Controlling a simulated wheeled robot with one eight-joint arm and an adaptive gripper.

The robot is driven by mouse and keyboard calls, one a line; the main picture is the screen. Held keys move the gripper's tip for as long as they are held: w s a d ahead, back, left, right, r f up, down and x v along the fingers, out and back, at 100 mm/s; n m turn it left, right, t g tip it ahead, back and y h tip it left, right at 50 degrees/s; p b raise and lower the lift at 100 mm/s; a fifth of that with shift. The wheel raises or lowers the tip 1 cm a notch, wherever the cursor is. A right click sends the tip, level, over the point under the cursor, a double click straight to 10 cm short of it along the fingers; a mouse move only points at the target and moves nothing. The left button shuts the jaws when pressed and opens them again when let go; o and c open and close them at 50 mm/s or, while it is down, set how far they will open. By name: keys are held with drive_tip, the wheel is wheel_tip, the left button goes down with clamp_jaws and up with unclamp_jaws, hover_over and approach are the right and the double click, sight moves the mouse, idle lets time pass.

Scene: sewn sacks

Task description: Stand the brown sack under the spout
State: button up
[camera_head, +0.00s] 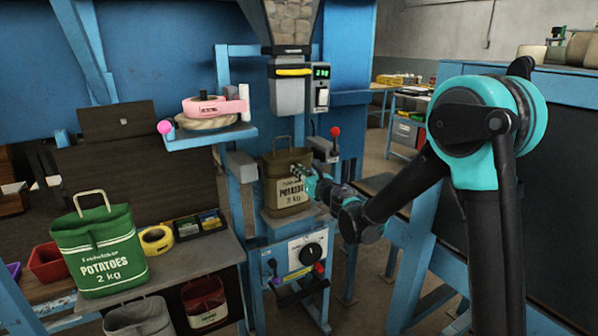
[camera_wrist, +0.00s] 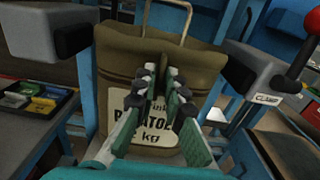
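The brown sack (camera_head: 287,196) stands upright on a small platform (camera_head: 312,221), below the grey spout (camera_head: 287,97). Its wire handle is up, and its label reads potatoes, 2 kg. It also fills the middle of the wrist view (camera_wrist: 120,65). My gripper (camera_head: 299,172) is at the upper front of the sack. In the wrist view the fingertips (camera_wrist: 158,80) are close together, with a dark brown fold of the sack between them. The fingers cover part of the label. The sack's inside is hidden.
Clamp blocks (camera_wrist: 270,75) flank the sack, the right one with a red-knobbed lever (camera_head: 335,133). A green potato sack (camera_head: 100,250) stands on the left bench beside yellow tape (camera_head: 156,239). A blue shelf (camera_head: 212,138) holds a pink tape dispenser. A control panel (camera_head: 305,255) sits below the platform.

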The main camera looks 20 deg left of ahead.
drive_tip(key=shift+o, duration=1)
drive_tip(key=v, duration=1.2)
drive_tip(key=shift+r, duration=0.15)
drive_tip(key=shift+s, duration=0.15)
